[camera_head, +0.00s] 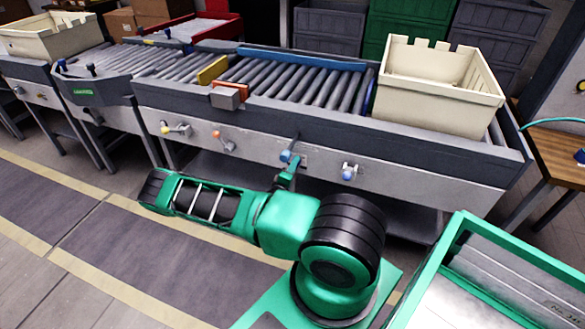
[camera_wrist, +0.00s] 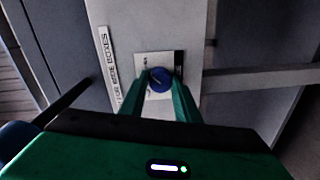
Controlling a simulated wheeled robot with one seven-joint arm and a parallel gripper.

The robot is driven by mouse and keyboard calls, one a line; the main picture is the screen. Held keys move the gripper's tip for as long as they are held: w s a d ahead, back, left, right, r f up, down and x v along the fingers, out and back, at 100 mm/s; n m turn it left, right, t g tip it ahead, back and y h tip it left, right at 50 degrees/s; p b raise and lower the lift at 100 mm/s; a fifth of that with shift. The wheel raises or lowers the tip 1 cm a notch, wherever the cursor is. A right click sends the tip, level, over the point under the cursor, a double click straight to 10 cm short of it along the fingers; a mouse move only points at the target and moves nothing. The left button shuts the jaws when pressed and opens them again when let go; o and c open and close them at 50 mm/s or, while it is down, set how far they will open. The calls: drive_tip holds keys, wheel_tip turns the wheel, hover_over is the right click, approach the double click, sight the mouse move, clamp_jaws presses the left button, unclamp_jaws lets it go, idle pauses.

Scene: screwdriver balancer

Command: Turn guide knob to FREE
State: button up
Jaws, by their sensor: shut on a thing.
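The blue knob (camera_wrist: 159,79) sits on a small black-and-white plate on the conveyor's front panel, between the fingertips of my gripper (camera_wrist: 160,82). In the wrist view both green fingers close around the knob's sides. The letters on the plate are partly hidden by the fingers, so I cannot read the knob's setting.
Other controls on the panel are yellow (camera_head: 166,129), orange (camera_head: 217,136) and blue (camera_head: 347,174). A cream crate (camera_head: 440,85) stands on the rollers at right. A green-rimmed bin (camera_head: 455,235) is near my arm.

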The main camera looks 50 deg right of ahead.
drive_tip(key=shift+f, duration=0.25)
drive_tip(key=o, duration=0.9)
drive_tip(key=shift+o, duration=0.7)
drive_tip(key=shift+r, duration=0.1)
drive_tip(key=v, duration=1)
drive_tip(key=shift+a, duration=0.4)
drive_tip(key=shift+s, duration=0.1)
